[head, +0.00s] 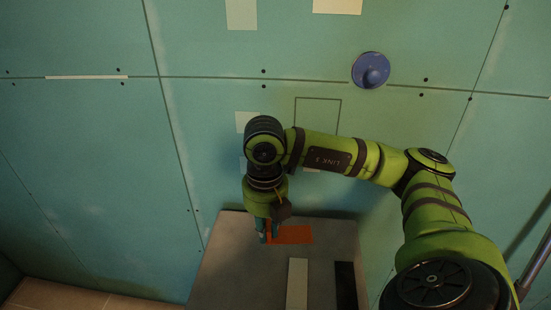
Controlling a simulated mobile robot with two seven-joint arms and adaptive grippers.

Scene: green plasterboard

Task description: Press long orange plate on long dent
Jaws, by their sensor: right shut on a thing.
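The orange plate (294,235) is at the far edge of the grey table, below my right arm. My right gripper (267,237) points down and is shut on its left end. I cannot tell whether the plate touches the table top. A long, narrow pale strip (87,77) lies along the horizontal seam at the left of the green wall; it may be the long dent, but its depth cannot be told. My left gripper is not in view.
The grey table (222,270) stands against the wall, with a white plate (297,284) and a black plate (346,286) on it. A blue round knob (371,71) is on the wall. Pale patches (241,14) and a square outline mark the wall. The table's left part is clear.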

